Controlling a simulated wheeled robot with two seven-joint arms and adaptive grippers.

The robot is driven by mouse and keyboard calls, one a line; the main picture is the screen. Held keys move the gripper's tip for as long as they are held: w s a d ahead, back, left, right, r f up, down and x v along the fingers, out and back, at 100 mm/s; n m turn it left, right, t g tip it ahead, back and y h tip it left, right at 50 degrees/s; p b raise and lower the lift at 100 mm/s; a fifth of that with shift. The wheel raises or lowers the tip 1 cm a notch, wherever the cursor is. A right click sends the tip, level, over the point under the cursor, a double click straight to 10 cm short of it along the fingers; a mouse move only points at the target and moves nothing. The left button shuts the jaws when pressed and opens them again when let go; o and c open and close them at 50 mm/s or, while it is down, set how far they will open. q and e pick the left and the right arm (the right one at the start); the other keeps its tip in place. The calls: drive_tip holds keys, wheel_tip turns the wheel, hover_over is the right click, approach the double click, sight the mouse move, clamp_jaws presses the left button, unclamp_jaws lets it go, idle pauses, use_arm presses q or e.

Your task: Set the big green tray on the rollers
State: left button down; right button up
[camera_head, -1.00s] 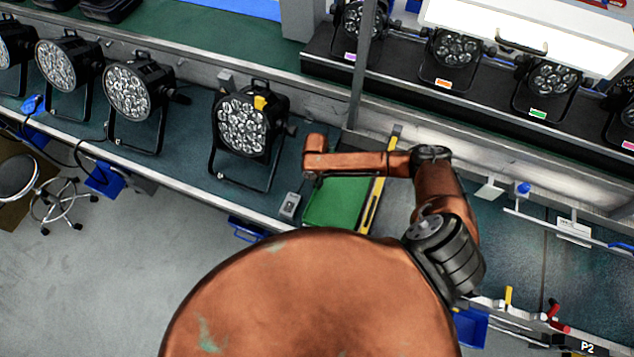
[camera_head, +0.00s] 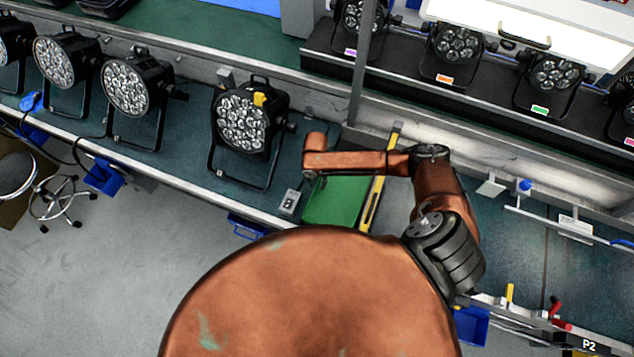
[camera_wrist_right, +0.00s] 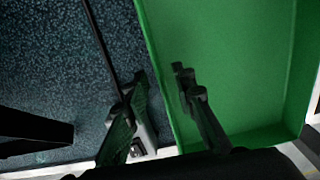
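The big green tray (camera_head: 337,201) lies on the dark bench top in the head view, partly covered by my right arm. It also fills the right half of the right wrist view (camera_wrist_right: 235,70). My right gripper (camera_wrist_right: 160,78) is open at the tray's left wall in the wrist view. One finger is outside the wall over the bench and the other is over the tray's inside; I cannot tell whether they touch it. In the head view the gripper is mostly hidden under the arm. My left gripper is not in view. I cannot make out separate rollers.
A yellow-edged rail (camera_head: 372,203) runs along the tray's right side. A small grey box (camera_head: 290,202) sits close at its left. A par can (camera_head: 243,125) stands farther left, with several more along the bench. A metal post (camera_head: 361,75) rises behind.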

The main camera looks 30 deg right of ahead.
wheel_tip(320, 180, up, 12)
idle(0.7)
drive_tip(key=shift+w+a, duration=0.1)
